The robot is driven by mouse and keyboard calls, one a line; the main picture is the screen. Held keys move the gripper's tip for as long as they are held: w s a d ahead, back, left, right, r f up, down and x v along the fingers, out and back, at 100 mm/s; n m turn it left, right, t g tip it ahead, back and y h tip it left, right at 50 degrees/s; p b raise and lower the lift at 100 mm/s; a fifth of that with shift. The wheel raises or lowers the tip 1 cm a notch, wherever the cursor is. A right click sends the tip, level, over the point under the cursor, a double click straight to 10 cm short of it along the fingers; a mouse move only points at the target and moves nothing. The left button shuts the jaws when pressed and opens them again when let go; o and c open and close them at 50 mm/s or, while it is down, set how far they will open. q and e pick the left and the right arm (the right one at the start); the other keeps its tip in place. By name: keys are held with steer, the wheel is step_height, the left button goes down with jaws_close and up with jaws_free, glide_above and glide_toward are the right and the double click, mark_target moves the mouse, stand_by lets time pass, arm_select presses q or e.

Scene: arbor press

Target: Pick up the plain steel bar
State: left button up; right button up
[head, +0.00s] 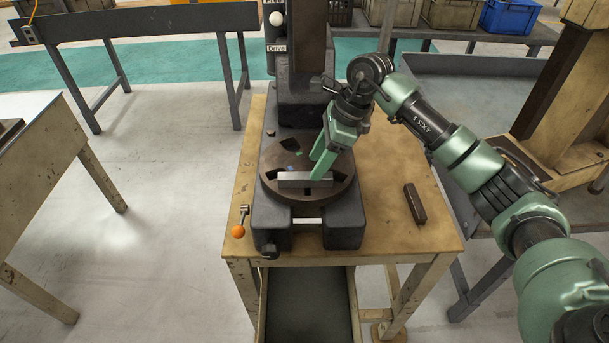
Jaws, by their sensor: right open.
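A plain light-grey steel bar (293,180) lies flat on the dark round plate (283,160) of the arbor press, near the plate's front. My right gripper (319,172) comes down from the upper right, with its green fingers at the right part of the bar. The gripper is open. I cannot tell whether the fingers touch the bar or straddle it; they hide part of its back edge. My left gripper is not in view.
The press column (305,80) stands behind the plate. A lever with an orange knob (238,231) is at the front left. A dark bar (414,203) lies on the wooden table (400,237) at the right, with bare tabletop around it.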

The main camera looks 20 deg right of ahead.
mark_target(308, 175)
steer(key=p+x, duration=0.1)
steer(key=x, duration=0.2)
steer(key=shift+a+f, duration=0.25)
steer(key=shift+f, duration=0.05)
steer(key=shift+a+f, duration=0.1)
steer(key=shift+f, duration=0.25)
steer(key=shift+w+f, duration=0.1)
steer(key=shift+f, duration=0.1)
jaws_close()
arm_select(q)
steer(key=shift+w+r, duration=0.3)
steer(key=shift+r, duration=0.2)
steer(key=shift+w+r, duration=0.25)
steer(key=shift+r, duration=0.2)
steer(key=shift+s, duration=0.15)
arm_select(e)
steer(key=shift+r, duration=0.15)
